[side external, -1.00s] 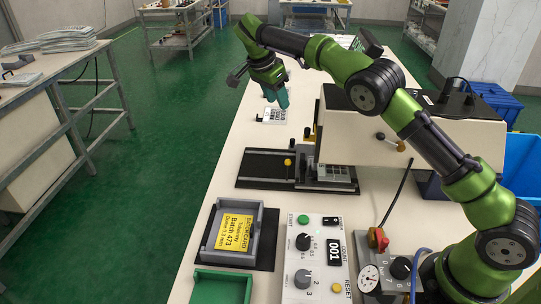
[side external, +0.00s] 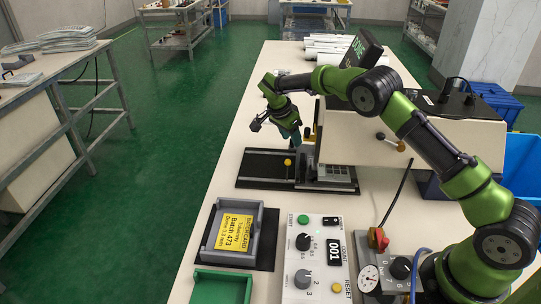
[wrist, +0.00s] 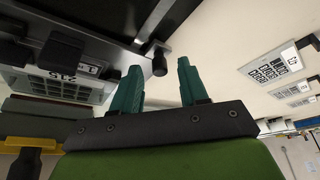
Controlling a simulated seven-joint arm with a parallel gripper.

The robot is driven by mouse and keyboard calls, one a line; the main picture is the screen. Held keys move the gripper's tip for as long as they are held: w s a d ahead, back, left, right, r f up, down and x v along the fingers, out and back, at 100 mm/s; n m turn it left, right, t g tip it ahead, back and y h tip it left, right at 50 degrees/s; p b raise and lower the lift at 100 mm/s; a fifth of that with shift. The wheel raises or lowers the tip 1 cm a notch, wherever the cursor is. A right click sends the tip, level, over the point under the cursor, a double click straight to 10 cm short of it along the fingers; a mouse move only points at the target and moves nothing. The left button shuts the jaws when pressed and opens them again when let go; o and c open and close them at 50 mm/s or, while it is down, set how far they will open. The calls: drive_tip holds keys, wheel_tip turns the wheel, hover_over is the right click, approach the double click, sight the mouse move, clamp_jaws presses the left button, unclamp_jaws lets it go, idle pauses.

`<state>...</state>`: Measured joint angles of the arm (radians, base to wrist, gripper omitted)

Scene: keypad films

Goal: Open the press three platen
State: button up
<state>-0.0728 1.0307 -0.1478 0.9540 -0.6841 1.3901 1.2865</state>
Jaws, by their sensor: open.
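The press is a beige housing (side external: 360,140) on the right of the bench, with a black slide base (side external: 262,168) in front of it. A small yellow knob (side external: 288,162) stands on the slide. A metal plate with a keypad (side external: 338,173) sits at the press mouth; which part is the press three platen I cannot tell. My gripper (side external: 293,136) has teal fingers pointing down, above and behind the slide, apart from the knob.
A control box (side external: 318,255) with dials and a counter reading 001 is in front. A grey tray (side external: 215,225) holds a yellow batch card (side external: 237,232). A red knob (side external: 377,238) is near my base. White rolls (side external: 325,45) lie at the back. Printed keypads (wrist: 272,66) show in the wrist view.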

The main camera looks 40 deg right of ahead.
drive_tip(key=shift+d+f, duration=0.15)
drive_tip(key=shift+f, duration=0.25)
drive_tip(key=shift+c, duration=0.4)
clamp_jaws()
drive_tip(key=shift+w+a, duration=0.75)
drive_tip(key=shift+w, duration=0.25)
drive_tip(key=shift+w+a+r, duration=0.1)
drive_tip(key=shift+w+a, duration=0.4)
drive_tip(key=shift+a, duration=0.15)
